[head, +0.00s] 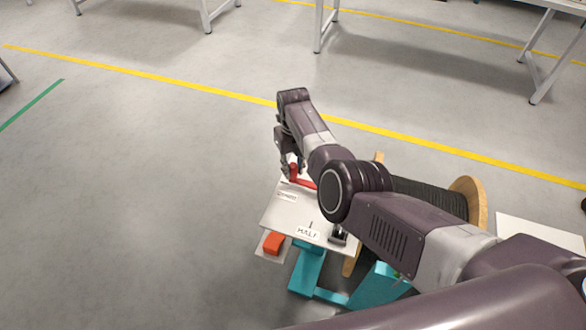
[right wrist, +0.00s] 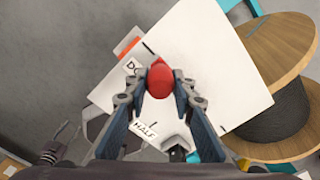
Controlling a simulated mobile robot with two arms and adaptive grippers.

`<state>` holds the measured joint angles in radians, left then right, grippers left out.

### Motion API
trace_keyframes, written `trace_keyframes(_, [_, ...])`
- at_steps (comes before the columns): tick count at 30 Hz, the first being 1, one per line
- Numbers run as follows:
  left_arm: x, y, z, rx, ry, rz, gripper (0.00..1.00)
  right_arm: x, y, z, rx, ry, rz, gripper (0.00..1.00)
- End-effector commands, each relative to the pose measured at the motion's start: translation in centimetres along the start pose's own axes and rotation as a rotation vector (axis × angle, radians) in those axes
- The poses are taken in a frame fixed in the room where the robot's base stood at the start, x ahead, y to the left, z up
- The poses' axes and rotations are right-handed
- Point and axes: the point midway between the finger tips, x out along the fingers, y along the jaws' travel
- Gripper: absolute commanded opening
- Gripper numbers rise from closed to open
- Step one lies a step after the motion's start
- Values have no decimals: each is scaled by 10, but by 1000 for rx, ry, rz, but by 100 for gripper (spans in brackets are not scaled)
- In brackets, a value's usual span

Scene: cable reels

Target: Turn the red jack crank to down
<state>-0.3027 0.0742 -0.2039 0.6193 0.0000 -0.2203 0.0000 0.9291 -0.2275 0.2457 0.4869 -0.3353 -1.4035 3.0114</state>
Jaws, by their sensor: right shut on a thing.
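The red jack crank (head: 302,181) lies over a white plate (head: 284,215) on a teal stand. My right gripper (head: 290,166) is at the crank's outer end, partly hidden by its own wrist in the head view. In the right wrist view its two fingers are shut on the round red knob of the crank (right wrist: 160,76). My forearm hides the crank's hub in the head view.
A wooden cable reel (head: 467,196) with dark cable stands right of the plate, partly behind my arm. An orange-red block (head: 273,242) sits below the plate's left edge. Teal stand legs (head: 306,270) are beneath. The floor to the left is clear.

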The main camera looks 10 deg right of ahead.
Motion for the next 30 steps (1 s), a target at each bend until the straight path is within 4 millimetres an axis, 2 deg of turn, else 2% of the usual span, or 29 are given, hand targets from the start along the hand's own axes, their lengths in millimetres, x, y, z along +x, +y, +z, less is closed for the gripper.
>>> trace_keyframes(3, [0,-2,2,0,-3,-2,43,-2,-2,2,-1,-7,-4,0])
trace_keyframes(4, [0,-2,2,0,-3,-2,43,-2,-2,2,-1,-7,-4,26])
trace_keyframes(8, [0,-5,2,-1,-3,-5,43,-2,-2,2,-1,-5,-4,40])
trace_keyframes(20, [0,-10,-2,-2,3,-11,43,-4,-1,1,-2,-2,-2,41])
trace_keyframes(26, [0,-8,-2,-2,3,-9,43,-24,-1,1,0,-4,-2,41])
trace_keyframes(30, [0,-7,-2,-1,3,-8,43,-52,0,2,0,-7,-1,41])
